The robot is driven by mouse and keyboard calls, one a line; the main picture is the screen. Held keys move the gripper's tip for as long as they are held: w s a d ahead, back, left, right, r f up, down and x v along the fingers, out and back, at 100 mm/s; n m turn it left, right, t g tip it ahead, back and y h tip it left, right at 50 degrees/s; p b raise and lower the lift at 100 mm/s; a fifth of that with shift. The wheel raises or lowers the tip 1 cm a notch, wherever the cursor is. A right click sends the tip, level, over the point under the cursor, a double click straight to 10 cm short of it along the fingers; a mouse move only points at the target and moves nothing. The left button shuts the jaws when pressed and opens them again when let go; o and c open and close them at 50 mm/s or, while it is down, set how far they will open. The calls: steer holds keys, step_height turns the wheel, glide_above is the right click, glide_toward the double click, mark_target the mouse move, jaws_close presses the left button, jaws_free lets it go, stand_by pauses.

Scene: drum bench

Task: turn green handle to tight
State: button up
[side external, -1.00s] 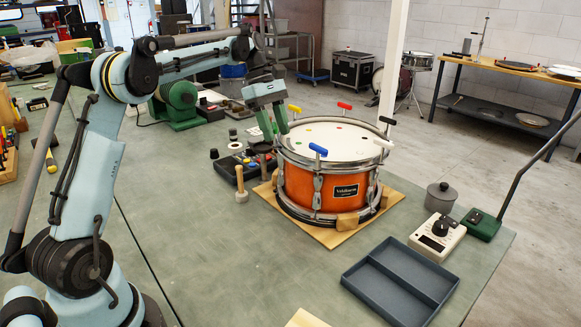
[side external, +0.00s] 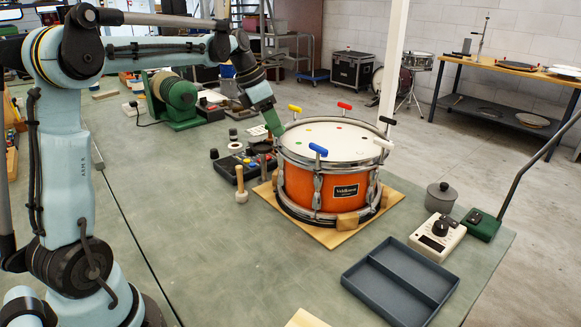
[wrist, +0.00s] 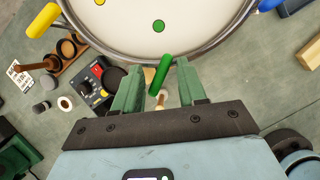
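The drum (side external: 330,185) has an orange shell and a white head, and stands on a wooden board (side external: 327,237). The green handle (wrist: 159,76) shows at the drum's rim in the wrist view, slanted slightly. My gripper (wrist: 158,69) is open, with one green finger on each side of the handle and a visible gap to each. I cannot tell how far the handle reaches down between the fingers. In the side view my gripper (side external: 272,122) is at the drum's left rim and the green handle cannot be made out there.
Other handles stand round the rim: blue (side external: 318,149), yellow (side external: 295,108), red (side external: 344,105), black (side external: 387,120) and white (side external: 384,144). A mallet (side external: 240,183) and a black control box (side external: 236,166) are left of the drum. A grey tray (side external: 368,279) lies at front right.

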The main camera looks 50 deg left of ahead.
steer(key=v, duration=1.1)
steer(key=w+a+f+m+t+h, duration=0.1)
steer(key=a+m+h, duration=0.4)
steer(key=a+m, duration=0.1)
steer(key=shift+w+a, duration=0.15)
steer(key=shift+w, duration=0.25)
steer(key=shift+f, duration=0.1)
